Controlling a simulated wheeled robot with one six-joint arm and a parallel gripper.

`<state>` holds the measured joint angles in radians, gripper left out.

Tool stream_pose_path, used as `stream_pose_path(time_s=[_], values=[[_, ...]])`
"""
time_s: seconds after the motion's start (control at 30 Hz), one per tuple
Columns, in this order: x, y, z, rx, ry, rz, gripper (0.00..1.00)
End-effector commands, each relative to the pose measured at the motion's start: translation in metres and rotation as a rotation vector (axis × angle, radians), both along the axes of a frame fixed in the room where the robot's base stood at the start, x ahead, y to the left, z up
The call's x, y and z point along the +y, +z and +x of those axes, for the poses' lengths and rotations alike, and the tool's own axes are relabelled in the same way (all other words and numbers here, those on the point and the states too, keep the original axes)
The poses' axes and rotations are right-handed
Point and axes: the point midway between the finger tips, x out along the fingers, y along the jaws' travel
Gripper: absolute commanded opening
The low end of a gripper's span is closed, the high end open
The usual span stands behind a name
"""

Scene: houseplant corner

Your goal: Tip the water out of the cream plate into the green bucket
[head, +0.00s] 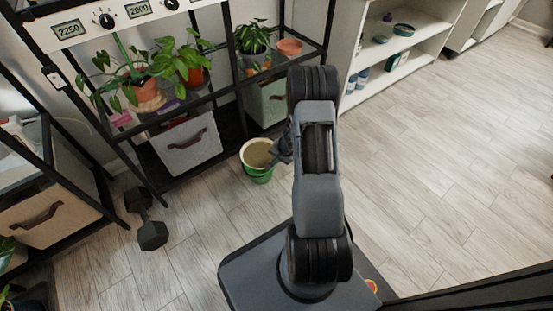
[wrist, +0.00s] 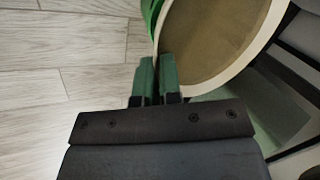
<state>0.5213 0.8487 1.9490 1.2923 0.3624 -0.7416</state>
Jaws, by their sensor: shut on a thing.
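The cream plate (head: 256,153) is held just over the green bucket (head: 258,178) in the head view. Its pale rim (wrist: 264,42) and brownish inside fill the upper right of the wrist view. I cannot tell whether the brownish surface is water or the bare plate, or how far the plate is tilted. My gripper (head: 280,151) is shut on the plate's edge; its green fingers (wrist: 158,72) meet the rim in the wrist view. The plate hides most of the bucket's mouth. A strip of green, likely the bucket, shows at the top of the wrist view.
A black shelf rack with potted plants (head: 146,90) stands behind the bucket, with a fabric bin (head: 188,145) on its lower level. A dark dumbbell (head: 149,222) lies on the floor at left. A white shelf unit (head: 398,45) stands at back right. The floor at right is clear.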

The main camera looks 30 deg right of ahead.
Motion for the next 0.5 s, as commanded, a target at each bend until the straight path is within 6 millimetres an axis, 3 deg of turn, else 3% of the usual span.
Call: stream_pose_path(time_s=[0.33,0.5], values=[[-0.002,-0.031,0.000,-0.001,-0.007,0.000,0.00],[0.003,-0.022,0.003,0.051,0.009,0.027,0.00]])
